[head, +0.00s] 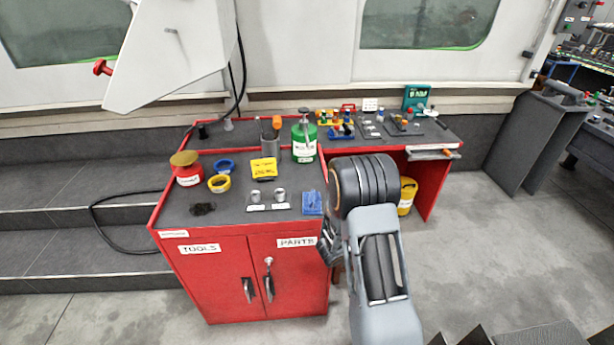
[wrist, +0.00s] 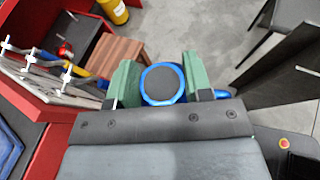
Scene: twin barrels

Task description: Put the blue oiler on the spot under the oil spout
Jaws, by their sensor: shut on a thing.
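My gripper (wrist: 162,82) is shut on the blue oiler (wrist: 162,85) in the wrist view. The oiler shows as a round blue rim with a dark grey top between the two green fingers. A small blue part sticks out past the right finger. In the head view my arm hides most of the gripper, beside the right edge of the red cabinet (head: 213,275), and I cannot make out the oiler there. I cannot identify an oil spout or the spot under it in either view.
The cabinet top holds a red can (head: 186,170), a green bottle (head: 304,139), tape rolls and a blue cloth (head: 312,203). A red workbench (head: 440,128) with tools stands behind. A yellow bucket (head: 406,196) is under it. The floor at right is open up to dark stands (head: 537,135).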

